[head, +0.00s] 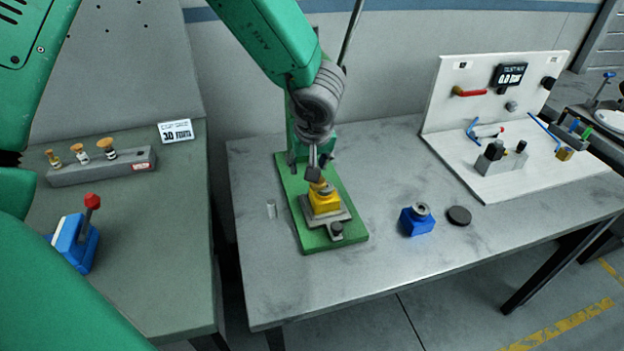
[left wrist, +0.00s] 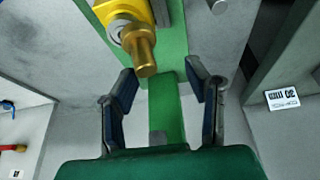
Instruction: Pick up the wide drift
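The drift with the widest cap (head: 108,146) stands upright at the right end of a grey rack (head: 102,167) on the left bench. Two drifts with narrower caps stand beside it. My left gripper (head: 318,172) is away from the rack, low over the green press base on the middle table. In the left wrist view my left gripper (left wrist: 160,80) has its two fingers apart with nothing between them. A yellow block (head: 324,199) with a brass post (left wrist: 138,48) sits just beyond the fingertips. My right gripper is not in view.
A blue fixture with a red-knobbed lever (head: 76,240) stands in front of the rack. A white card (head: 176,131) stands behind the rack. A blue block (head: 417,220) and dark disc (head: 459,215) lie right of the press base (head: 315,238). A gap separates the bench and table.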

